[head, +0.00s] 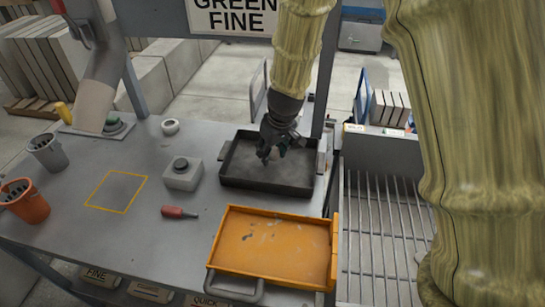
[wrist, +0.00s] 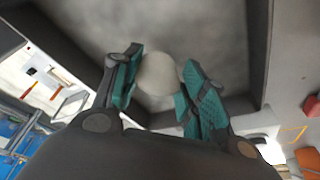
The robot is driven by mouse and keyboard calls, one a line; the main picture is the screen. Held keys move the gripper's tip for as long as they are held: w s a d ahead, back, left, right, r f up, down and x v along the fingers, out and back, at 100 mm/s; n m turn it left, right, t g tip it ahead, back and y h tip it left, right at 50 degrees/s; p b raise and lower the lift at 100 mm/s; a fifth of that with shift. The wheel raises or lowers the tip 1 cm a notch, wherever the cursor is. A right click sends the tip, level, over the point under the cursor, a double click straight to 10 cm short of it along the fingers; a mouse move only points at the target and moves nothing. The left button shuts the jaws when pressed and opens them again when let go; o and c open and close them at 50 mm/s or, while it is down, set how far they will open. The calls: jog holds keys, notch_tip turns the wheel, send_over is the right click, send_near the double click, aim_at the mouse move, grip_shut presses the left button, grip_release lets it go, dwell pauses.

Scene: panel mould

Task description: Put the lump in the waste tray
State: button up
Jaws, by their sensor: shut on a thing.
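My gripper (head: 272,153) points down over the dark grey tray (head: 238,182) near the back right of the table. In the wrist view its teal finger pads (wrist: 162,62) are on either side of a pale grey, rounded lump (wrist: 157,76), and the gripper is shut on it. The fingers hide the lump in the head view. The dark tray's grey floor and dark walls lie behind the lump in the wrist view. An orange tray (head: 225,266) with a few small dark and pale specks stands in front of the dark one. No label shows which is the waste tray.
An orange cup (head: 28,204) and a grey cup (head: 48,153) stand far left. A slatted rack (head: 381,240) is at right.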

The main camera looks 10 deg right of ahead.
aim_at(272, 158)
jog(key=shift+f, duration=1.5)
jog(key=shift+f, duration=0.1)
jog(key=o, duration=1.1)
jog(key=shift+b+v, duration=0.4)
jog(key=shift+v, duration=5.65)
jog(key=shift+w, duration=0.1)
